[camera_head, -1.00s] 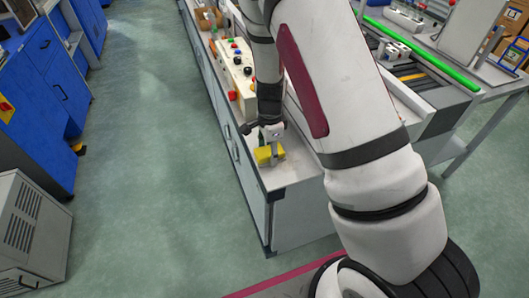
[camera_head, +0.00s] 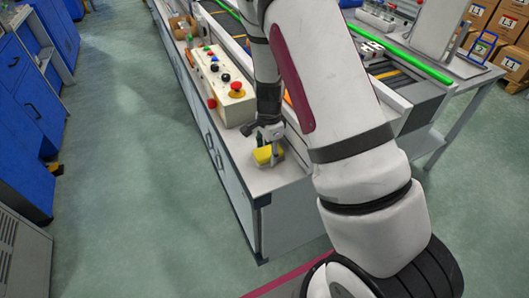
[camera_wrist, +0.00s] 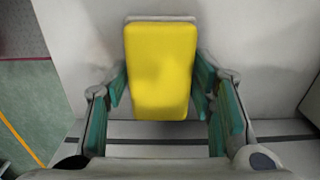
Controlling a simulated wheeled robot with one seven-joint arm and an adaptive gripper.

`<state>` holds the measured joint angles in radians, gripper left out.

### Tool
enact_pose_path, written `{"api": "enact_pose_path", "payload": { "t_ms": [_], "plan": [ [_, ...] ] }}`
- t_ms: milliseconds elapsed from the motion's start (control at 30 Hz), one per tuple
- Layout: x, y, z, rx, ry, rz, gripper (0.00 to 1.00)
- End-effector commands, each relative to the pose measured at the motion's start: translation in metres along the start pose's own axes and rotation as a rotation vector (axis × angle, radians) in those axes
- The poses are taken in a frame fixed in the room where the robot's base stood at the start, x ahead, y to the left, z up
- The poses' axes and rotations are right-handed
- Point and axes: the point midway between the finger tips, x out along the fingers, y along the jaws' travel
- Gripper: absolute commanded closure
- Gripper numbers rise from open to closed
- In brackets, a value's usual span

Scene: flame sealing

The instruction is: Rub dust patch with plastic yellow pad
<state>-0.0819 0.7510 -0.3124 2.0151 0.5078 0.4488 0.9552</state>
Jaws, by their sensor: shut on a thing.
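The yellow pad (camera_head: 264,154) is at the near end of the white bench top (camera_head: 262,182). In the wrist view the yellow pad (camera_wrist: 160,70) lies between the teal fingers of my gripper (camera_wrist: 160,95), with its broad yellow face toward the camera. My gripper (camera_head: 268,142) is shut on the pad and holds it at or just above the bench surface; I cannot tell whether the pad touches it. Dark smudging shows on the pale surface beside the pad in the wrist view, but I cannot make out a clear dust patch.
A control box (camera_head: 222,88) with coloured buttons stands on the bench behind the pad. A conveyor with a green rail (camera_head: 412,62) runs at the right. Blue cabinets (camera_head: 35,95) stand at the left. Open green floor (camera_head: 130,180) lies between them and the bench.

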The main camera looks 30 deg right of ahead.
Motion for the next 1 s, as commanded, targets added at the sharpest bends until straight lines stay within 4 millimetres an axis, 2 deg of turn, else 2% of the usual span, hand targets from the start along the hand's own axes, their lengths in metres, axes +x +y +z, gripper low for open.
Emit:
{"api": "enact_pose_path", "payload": {
  "t_ms": [500,867,1000],
  "plan": [
    [0.0,0.001,-0.037,0.003,0.003,0.003,0.73],
    [-0.003,0.0,-0.044,0.005,0.009,-0.002,0.73],
    [-0.012,0.0,-0.044,0.004,0.011,-0.006,0.73]
  ]
}}
